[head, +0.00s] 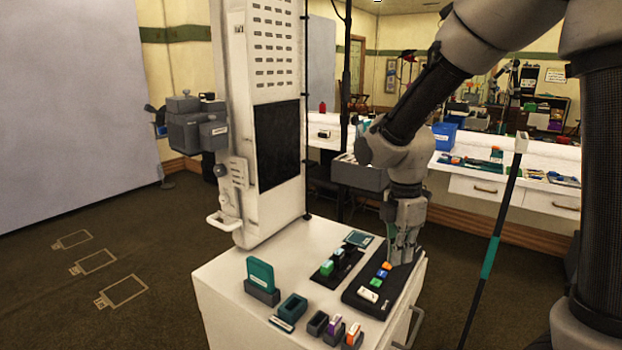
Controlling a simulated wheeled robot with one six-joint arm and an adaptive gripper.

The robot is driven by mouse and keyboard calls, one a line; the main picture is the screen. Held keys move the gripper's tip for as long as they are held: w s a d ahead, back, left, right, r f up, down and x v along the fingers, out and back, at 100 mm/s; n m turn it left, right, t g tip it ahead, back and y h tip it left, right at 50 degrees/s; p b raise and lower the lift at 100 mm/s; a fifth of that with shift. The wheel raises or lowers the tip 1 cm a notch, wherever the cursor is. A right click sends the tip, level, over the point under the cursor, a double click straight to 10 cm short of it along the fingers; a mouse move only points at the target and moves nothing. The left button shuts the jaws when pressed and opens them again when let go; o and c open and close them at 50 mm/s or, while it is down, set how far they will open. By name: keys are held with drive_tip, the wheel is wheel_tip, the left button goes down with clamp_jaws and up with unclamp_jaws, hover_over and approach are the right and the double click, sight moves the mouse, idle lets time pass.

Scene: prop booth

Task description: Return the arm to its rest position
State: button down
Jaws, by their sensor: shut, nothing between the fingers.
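My arm reaches in from the upper right. My gripper (402,250) points down over the far right part of a white cabinet's top (228,276). Its fingers are shut with nothing visible between them. The fingertips are just above or at the far end of a black control panel (357,297) with coloured buttons; I cannot tell whether they touch it.
A teal card stands in a dark holder (262,291) at the cabinet's left. Small holders (318,323) line its front, and a second button box (334,268) sits behind. A tall white panel (262,110) rises at the back. A thin dark pole (492,240) leans at right.

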drive_tip(key=s+d+r+m+t, duration=0.5)
drive_tip(key=s+d+r+m, duration=1.05)
drive_tip(key=m, duration=0.55)
drive_tip(key=w+a+f+n+g+y, duration=0.1)
drive_tip(key=w+a+f+n+g, duration=0.1)
drive_tip(key=w+a+f+n, duration=1)
drive_tip(key=w+a+f+n+g+y, duration=0.1)
drive_tip(key=w+a+f+n, duration=0.5)
drive_tip(key=n, duration=1.1)
drive_tip(key=a+f, duration=0.1)
drive_tip(key=f, duration=0.2)
drive_tip(key=w+a+f, duration=0.1)
drive_tip(key=a+f, duration=0.1)
drive_tip(key=f, duration=0.2)
drive_tip(key=w+a+f, duration=0.1)
drive_tip(key=a+f, duration=0.1)
drive_tip(key=f, duration=0.2)
drive_tip(key=shift+w+f, duration=0.1)
drive_tip(key=shift+w, duration=0.05)
drive_tip(key=shift+f, duration=0.1)
